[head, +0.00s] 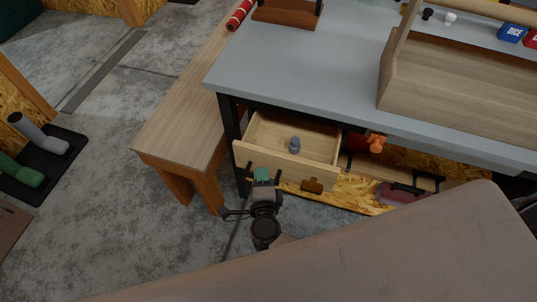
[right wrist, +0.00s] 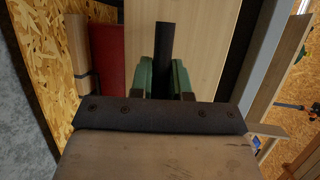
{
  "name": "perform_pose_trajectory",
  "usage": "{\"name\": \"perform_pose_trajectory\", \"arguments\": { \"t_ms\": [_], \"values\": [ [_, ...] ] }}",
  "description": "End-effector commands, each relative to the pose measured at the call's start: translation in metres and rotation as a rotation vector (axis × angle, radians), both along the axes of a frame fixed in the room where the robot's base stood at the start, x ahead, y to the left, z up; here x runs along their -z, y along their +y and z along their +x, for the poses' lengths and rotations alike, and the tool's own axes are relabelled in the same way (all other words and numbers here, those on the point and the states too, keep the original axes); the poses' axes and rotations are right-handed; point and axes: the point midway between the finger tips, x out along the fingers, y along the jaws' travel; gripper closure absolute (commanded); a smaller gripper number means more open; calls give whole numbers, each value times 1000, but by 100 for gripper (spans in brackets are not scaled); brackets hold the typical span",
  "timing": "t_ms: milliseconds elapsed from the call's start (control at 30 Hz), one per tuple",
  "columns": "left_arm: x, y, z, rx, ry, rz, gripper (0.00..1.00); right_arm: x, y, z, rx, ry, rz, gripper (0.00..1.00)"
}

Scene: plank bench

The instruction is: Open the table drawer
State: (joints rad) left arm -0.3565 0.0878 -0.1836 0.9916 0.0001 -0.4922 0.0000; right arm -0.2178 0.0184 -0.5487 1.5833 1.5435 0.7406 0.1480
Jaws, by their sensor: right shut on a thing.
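The table drawer (head: 318,150) is a pale wooden box under the grey-topped table (head: 300,62), and it stands pulled out, its inside showing from above. My right gripper (head: 262,176) is at the left part of the drawer's front face. In the right wrist view its green fingertips (right wrist: 163,78) are on either side of a dark handle bar (right wrist: 164,50) in front of the pale wooden drawer front (right wrist: 205,50), and they are shut on it. A small grey object (head: 294,145) is inside the drawer. My left gripper is not in view.
A wooden bench (head: 185,105) stands left of the table. A wooden carrier (head: 455,80) sits on the tabletop. An orange object (head: 376,142) shows under the table, right of the drawer. The concrete floor (head: 110,210) left of my right gripper is clear.

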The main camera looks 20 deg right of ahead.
Motion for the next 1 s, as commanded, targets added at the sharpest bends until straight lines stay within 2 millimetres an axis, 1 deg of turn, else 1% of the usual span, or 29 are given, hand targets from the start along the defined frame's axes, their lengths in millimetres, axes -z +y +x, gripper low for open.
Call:
{"name": "perform_pose_trajectory", "arguments": {
  "t_ms": [33,200,400,600,967,1000],
  "values": [
    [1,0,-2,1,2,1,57,1,8,-12,-2,5,3,100],
    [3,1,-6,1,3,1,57,1,27,-40,-1,3,3,100],
    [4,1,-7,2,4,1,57,1,41,-61,-1,2,2,100],
    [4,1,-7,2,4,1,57,0,47,-69,-2,0,-1,100],
    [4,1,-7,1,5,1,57,0,48,-71,-3,0,0,100],
    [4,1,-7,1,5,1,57,0,48,-70,-3,0,0,80]
  ]
}}
